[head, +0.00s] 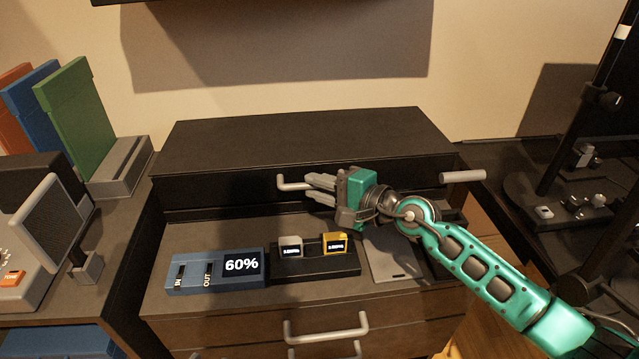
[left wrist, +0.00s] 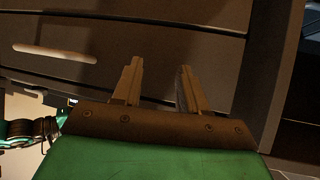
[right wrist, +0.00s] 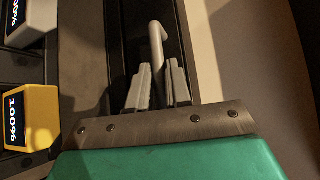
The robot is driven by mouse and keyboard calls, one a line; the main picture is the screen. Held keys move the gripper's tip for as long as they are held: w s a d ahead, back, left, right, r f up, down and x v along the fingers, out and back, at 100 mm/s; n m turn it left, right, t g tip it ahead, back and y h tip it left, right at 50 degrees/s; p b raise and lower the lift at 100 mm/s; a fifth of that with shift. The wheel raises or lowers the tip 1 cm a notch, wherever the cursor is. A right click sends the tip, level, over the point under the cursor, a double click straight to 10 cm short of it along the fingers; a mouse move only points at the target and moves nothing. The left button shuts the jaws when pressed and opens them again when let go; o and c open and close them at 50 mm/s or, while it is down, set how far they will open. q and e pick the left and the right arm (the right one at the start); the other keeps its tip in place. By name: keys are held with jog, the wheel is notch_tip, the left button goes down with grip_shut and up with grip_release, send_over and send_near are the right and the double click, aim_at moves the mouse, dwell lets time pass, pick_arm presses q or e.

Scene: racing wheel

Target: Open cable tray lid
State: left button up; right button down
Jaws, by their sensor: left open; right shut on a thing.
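The cable tray lid (head: 235,192) is a dark panel on the front of the long black box at the back of the desk. A pale bar handle (head: 288,187) sticks out from it; it also shows in the right wrist view (right wrist: 156,45). My right gripper (head: 312,190) reaches in from the right and is shut on this handle. In the right wrist view the handle runs between the fingers (right wrist: 157,80). My left gripper (left wrist: 158,75) is open and empty in front of brown drawer fronts, out of the head view.
A grey plate (head: 395,258) lies beneath my right arm. Drawer handles (head: 325,328) stick out below.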

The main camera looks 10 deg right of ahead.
jog(key=shift+m+g+h, duration=0.3)
jog(key=r+p, duration=0.4)
jog(key=r, duration=0.1)
jog(key=r+p, duration=0.2)
jog(key=shift+w+r+p, duration=0.3)
jog(key=shift+r+p, duration=0.05)
pick_arm(q)
notch_tip(320, 180, up, 6)
jog(key=s+a+y+p, duration=0.1)
jog(key=a+p, duration=0.1)
jog(key=shift+s+a, duration=0.35)
jog(key=shift+a, duration=0.05)
pick_arm(e)
jog(key=w+r, duration=0.3)
jog(key=r, duration=0.5)
jog(key=shift+w+d, duration=0.1)
jog(key=c, duration=1.3)
grip_release()
jog(key=shift+w+f, duration=0.1)
jog(key=shift+f, duration=0.1)
jog(key=shift+o, duration=0.8)
pick_arm(q)
jog(key=shift+w, duration=0.15)
pick_arm(e)
jog(key=shift+r, duration=0.1)
